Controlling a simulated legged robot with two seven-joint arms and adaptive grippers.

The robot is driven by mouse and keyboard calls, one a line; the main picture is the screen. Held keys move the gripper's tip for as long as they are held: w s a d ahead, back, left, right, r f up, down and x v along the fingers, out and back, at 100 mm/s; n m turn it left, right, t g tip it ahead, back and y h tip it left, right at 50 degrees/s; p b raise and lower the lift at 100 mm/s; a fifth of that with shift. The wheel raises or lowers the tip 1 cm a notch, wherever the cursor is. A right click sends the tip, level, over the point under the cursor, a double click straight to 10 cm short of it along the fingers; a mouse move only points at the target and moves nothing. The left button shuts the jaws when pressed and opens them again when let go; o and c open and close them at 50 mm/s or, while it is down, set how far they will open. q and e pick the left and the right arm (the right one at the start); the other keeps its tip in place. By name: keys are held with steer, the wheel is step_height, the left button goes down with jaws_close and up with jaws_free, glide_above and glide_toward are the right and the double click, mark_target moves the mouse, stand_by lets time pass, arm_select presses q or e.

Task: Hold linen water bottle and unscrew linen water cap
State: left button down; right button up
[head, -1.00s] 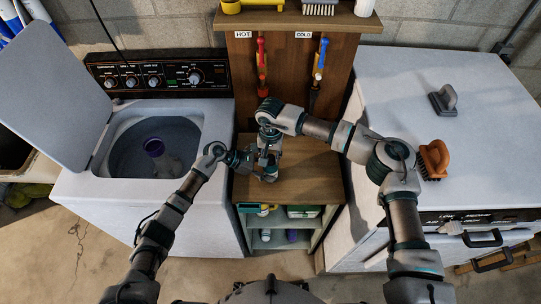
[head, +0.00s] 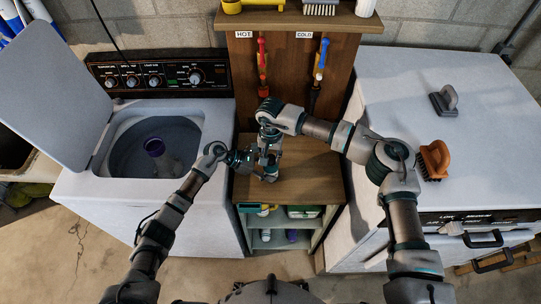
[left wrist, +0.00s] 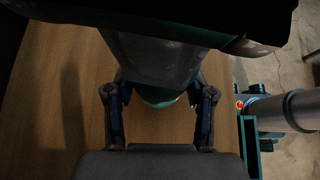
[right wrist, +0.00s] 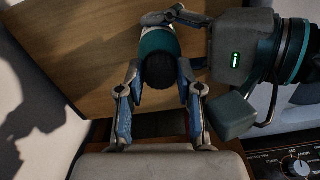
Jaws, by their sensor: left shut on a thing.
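The linen water bottle (right wrist: 159,41) shows teal below a dark, rounded cap (right wrist: 158,72) in the right wrist view. My right gripper (right wrist: 158,68) comes from above, with one finger on each side of the cap. I cannot tell whether these fingers press on it. In the head view the grippers meet and mostly hide the bottle.
The wooden cabinet (head: 312,178) stands between an open washer (head: 85,205) on the left and a white dryer (head: 385,85) on the right. A purple-topped agitator (head: 155,147) shows in the washer. An orange brush (head: 436,158) and a grey brush (head: 443,100) lie on the dryer.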

steer(key=shift+a+r, duration=0.15)
steer(key=shift+a, duration=0.3)
steer(key=shift+d, duration=0.15)
